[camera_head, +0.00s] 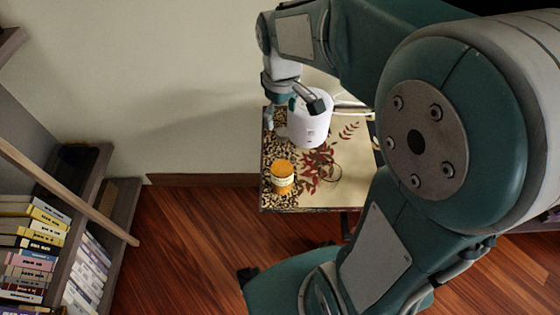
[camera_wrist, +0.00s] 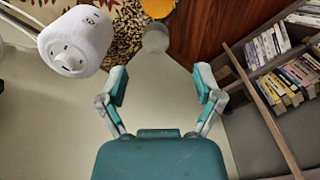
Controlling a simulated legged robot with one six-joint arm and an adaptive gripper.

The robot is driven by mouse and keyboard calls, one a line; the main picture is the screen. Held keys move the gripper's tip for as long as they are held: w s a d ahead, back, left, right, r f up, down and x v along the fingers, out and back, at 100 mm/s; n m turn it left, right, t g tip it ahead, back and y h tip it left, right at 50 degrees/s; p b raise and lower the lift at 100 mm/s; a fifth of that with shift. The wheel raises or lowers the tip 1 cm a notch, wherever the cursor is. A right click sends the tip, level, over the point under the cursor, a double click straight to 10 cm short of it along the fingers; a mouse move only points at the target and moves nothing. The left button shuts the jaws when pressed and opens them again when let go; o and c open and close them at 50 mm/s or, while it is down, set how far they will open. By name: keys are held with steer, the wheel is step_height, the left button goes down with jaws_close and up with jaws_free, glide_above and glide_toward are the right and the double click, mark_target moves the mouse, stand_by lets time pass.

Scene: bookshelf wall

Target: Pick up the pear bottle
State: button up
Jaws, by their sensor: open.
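An orange bottle or jar with a pale label (camera_head: 283,177) stands on the small patterned table (camera_head: 345,188), near its front left. It also shows at the top edge of the wrist view (camera_wrist: 158,8), partly cut off. A small grey round-topped thing (camera_wrist: 155,38) stands beside it at the table edge. No label reading pear is legible, so I cannot tell which is the pear bottle. My gripper (camera_wrist: 163,84) is open and empty, with its fingers spread apart. In the head view it is over the table's back left, behind the orange bottle and apart from it.
A white cylindrical appliance (camera_head: 311,118) stands on the table close to my gripper; it is at upper left in the wrist view (camera_wrist: 75,40). A cable runs from it. A bookshelf (camera_head: 75,225) with books stands at left. Wooden floor (camera_head: 190,240) is clear between.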

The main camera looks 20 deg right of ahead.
mark_target(282, 131)
step_height(282, 131, down, 2)
steer(key=shift+f, duration=0.25)
steer(key=shift+w+d+f, duration=0.1)
steer(key=shift+f, duration=1.3)
steer(key=shift+w+d+f, duration=0.1)
steer(key=shift+f, duration=1.25)
jaws_close()
